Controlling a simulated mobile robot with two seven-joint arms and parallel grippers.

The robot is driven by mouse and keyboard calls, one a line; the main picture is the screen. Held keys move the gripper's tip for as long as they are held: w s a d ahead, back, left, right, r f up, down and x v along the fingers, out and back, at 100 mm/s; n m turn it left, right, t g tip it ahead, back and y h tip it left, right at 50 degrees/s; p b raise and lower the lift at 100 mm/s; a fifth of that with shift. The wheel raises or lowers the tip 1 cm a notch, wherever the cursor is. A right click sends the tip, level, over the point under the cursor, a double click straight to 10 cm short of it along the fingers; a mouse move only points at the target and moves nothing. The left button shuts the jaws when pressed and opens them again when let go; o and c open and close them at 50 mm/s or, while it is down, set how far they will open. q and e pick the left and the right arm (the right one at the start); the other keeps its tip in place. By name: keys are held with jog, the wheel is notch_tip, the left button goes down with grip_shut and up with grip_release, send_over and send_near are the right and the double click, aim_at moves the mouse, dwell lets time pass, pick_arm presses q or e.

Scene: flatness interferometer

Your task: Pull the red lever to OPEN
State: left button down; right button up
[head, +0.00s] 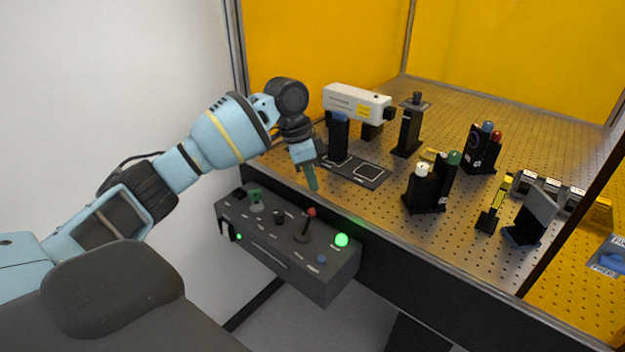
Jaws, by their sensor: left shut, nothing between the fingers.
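The red lever (311,212) is a short stick with a red ball knob, standing on top of the dark grey control box (320,286) at the front edge of the table. My left gripper (313,187) is shut and empty, pointing down. In the head view its fingertips appear just above the red knob; I cannot tell whether they touch it. Any OPEN marking by the lever is too small to read. My right gripper is not in view.
The box also carries a green knob (256,196), a black knob (278,216), a lit green button (341,240) and a blue button (322,258). Behind it, a perforated table (350,210) holds a white laser unit (357,104) and several black optical mounts.

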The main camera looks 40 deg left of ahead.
pick_arm(q)
send_over(308, 223)
jog(key=w, duration=0.3)
jog(key=x, duration=0.6)
jog(key=shift+s+a+f, duration=0.2)
jog(key=shift+a+f, duration=0.1)
jog(key=shift+w+d+f, duration=0.1)
jog(key=shift+f, duration=0.35)
